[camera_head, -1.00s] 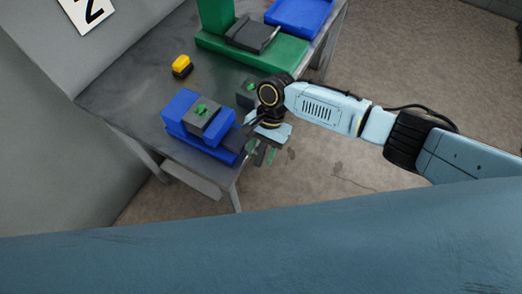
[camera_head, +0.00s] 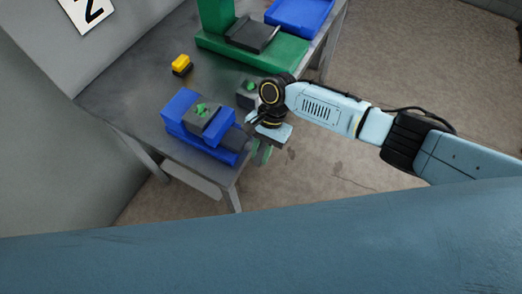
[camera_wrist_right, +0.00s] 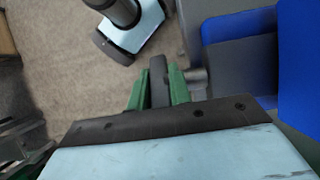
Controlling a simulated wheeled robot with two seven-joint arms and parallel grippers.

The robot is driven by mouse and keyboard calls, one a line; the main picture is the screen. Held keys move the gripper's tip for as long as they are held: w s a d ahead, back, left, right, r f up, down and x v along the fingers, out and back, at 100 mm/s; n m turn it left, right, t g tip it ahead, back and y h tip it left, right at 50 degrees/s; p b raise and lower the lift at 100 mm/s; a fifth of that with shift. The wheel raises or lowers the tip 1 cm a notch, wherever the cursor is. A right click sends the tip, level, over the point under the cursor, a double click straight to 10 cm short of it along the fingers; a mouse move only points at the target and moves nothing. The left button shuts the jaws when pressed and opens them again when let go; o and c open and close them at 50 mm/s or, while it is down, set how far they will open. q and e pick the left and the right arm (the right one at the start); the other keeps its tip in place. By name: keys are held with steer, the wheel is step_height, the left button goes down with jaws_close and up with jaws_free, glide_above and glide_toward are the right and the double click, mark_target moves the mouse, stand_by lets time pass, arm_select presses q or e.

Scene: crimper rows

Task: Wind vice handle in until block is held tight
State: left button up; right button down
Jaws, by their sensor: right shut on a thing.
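The blue vice (camera_head: 178,105) stands near the table's front corner in the head view. A grey block (camera_head: 211,122) with a green mark on top sits between its jaws; any gap at the jaws is too small to tell. My right gripper (camera_head: 261,154) is beyond the vice's right end, off the table edge. In the right wrist view its green fingers (camera_wrist_right: 160,92) are shut on the dark vice handle (camera_wrist_right: 158,75). A grey screw end shows just right of the handle, and the blue vice body (camera_wrist_right: 298,70) lies farther right. My left gripper is not in view.
A second grey block (camera_head: 246,97) with a green mark stands behind the vice, close to my right wrist. A yellow and black button (camera_head: 181,64) is at the left. A green stand (camera_head: 215,43) and a blue tray (camera_head: 300,14) are at the back of the grey table (camera_head: 130,90).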

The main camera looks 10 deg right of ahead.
steer(key=g+y+b, duration=0.2)
steer(key=shift+f+g, duration=0.15)
steer(key=shift+g, duration=0.25)
steer(key=shift+g+y+b, duration=0.9)
steer(key=shift+g+b, duration=0.4)
steer(key=shift+b, duration=0.55)
steer(key=shift+r, duration=0.2)
steer(key=c, duration=1.3)
jaws_free()
steer(key=shift+w, duration=0.1)
